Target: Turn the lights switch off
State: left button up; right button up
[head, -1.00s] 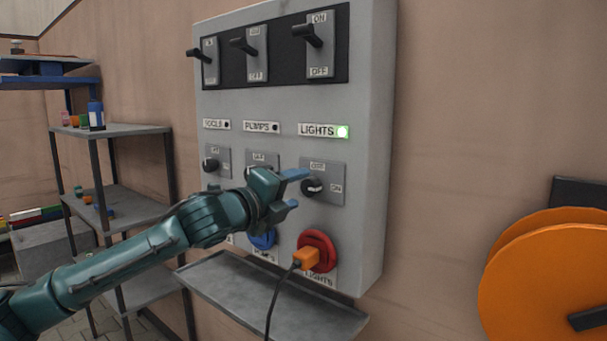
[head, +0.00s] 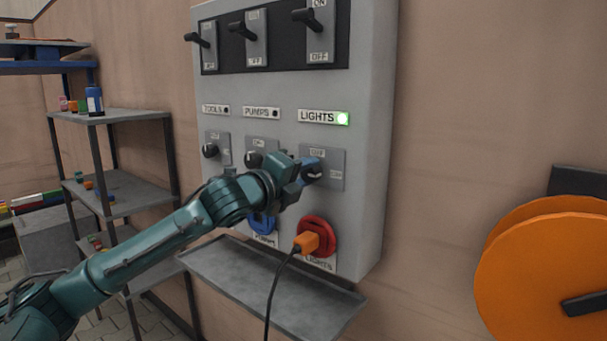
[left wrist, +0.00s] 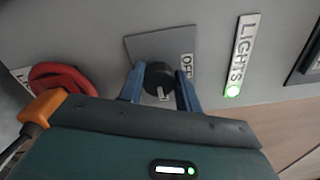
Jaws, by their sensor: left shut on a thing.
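The lights switch is a round black knob (left wrist: 158,75) with a pale mark, on a grey plate (head: 335,160) on the wall panel (head: 372,130). In the left wrist view, the OFF label (left wrist: 187,65) shows to the right of the knob. My left gripper (head: 311,170) is shut on the knob, with one blue finger on each side of it in the left wrist view. In the head view the gripper partly hides the knob. The lamp by the LIGHTS label (head: 342,118) glows green. My right gripper is not in view.
An orange plug (head: 306,242) with a black cable sits in the red socket (head: 324,232) below the knob. A blue socket (head: 262,222) is to its left. Black levers (head: 306,17) are above. A grey ledge (head: 290,295) juts out below, and an orange reel (head: 530,270) is at right.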

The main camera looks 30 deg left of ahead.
pick_arm(q)
jog(key=c, duration=0.3)
jog(key=shift+c, duration=0.2)
